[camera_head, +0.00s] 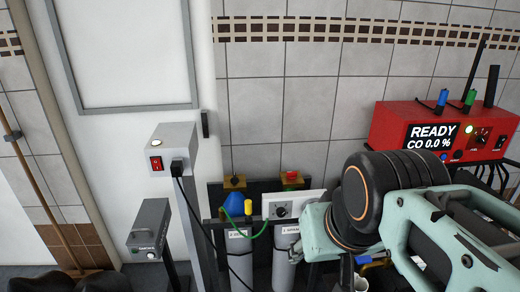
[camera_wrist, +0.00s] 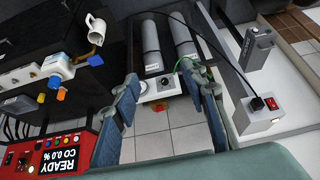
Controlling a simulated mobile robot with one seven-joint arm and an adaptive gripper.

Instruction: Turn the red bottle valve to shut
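The red bottle valve (camera_head: 291,177) sits on a brass fitting above a white box with a dial (camera_head: 281,210). In the wrist view a small red and brass part (camera_wrist: 165,105) shows beside the white box (camera_wrist: 158,87); it looks like the same valve. Two grey gas bottles (camera_head: 239,254) stand below, and the bottles (camera_wrist: 151,48) also show in the wrist view. My gripper (camera_wrist: 163,92) is open, its two fingers wide apart, with the valve seen between them. No contact shows.
A red CO analyser (camera_head: 432,132) stands on the right, reading READY. A grey post with a red switch box (camera_head: 173,148) and black cable stands left of the bottles. A green hose (camera_head: 236,227) curves beside the dial box. A white mug (camera_wrist: 95,28) shows in the wrist view.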

